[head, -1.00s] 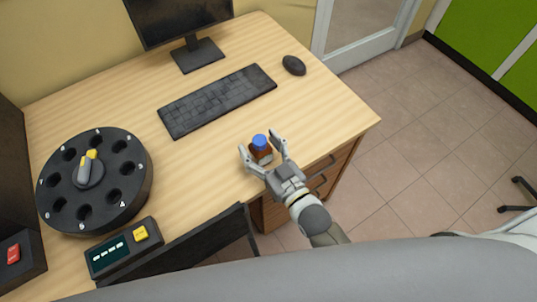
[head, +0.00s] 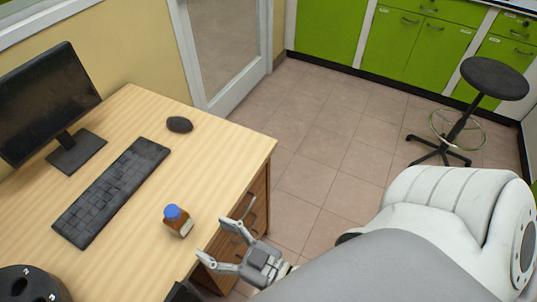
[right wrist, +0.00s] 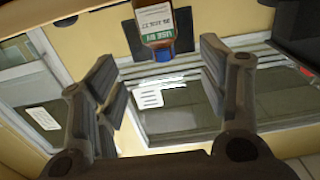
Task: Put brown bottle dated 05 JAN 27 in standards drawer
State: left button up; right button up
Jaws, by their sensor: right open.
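The brown bottle (head: 177,223) with a blue cap stands upright on the desk near its front edge. In the right wrist view the bottle (right wrist: 155,22) appears upside down, with a white and green label whose date is too small to read surely. My right gripper (head: 212,240) is open and empty, just off the desk's front edge, apart from the bottle, with its fingers pointing towards it. Its spread fingers also show in the right wrist view (right wrist: 157,57). The desk drawers (head: 257,195) with dark handles look shut; no drawer name can be read. My left gripper is out of view.
A keyboard (head: 112,192), mouse (head: 179,124) and monitor (head: 45,105) stand on the desk (head: 215,150). A dark round carousel (head: 30,285) is at the lower left. A stool (head: 495,78) stands far right. The floor right of the desk is clear.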

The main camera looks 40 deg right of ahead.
jog(key=s+d+f+g+h, duration=0.1)
jog(key=s+d+f+g, duration=0.1)
jog(key=f, duration=0.8)
jog(key=s+d+f+g+h, duration=0.2)
jog(key=f+g, duration=0.1)
jog(key=f, duration=0.7)
jog(key=s+d+f+g+h, duration=0.1)
jog(key=d+f+g, duration=0.1)
jog(key=f, duration=0.8)
jog(key=s+d+f+m+g+h, duration=0.1)
jog(key=s+d+f+g, duration=0.3)
jog(key=s+f, duration=0.5)
notch_tip(320, 180, down, 3)
jog(key=shift+s+d+f+g+h, duration=0.1)
jog(key=shift+s+d+g+h, duration=0.15)
jog(key=shift+d+g+h, duration=0.05)
jog(key=shift+o, duration=0.5)
jog(key=s+d+f+g, duration=0.1)
jog(key=s+f+g, duration=0.1)
jog(key=s, duration=0.3)
jog(key=s+d+f+m+g+h, duration=0.1)
jog(key=s+d+f, duration=0.1)
jog(key=s, duration=0.3)
jog(key=shift+s+f+g, duration=0.25)
jog(key=shift+f+g, duration=0.15)
jog(key=shift+f, duration=0.5)
jog(key=shift+s+f, duration=0.1)
jog(key=shift+s, duration=0.2)
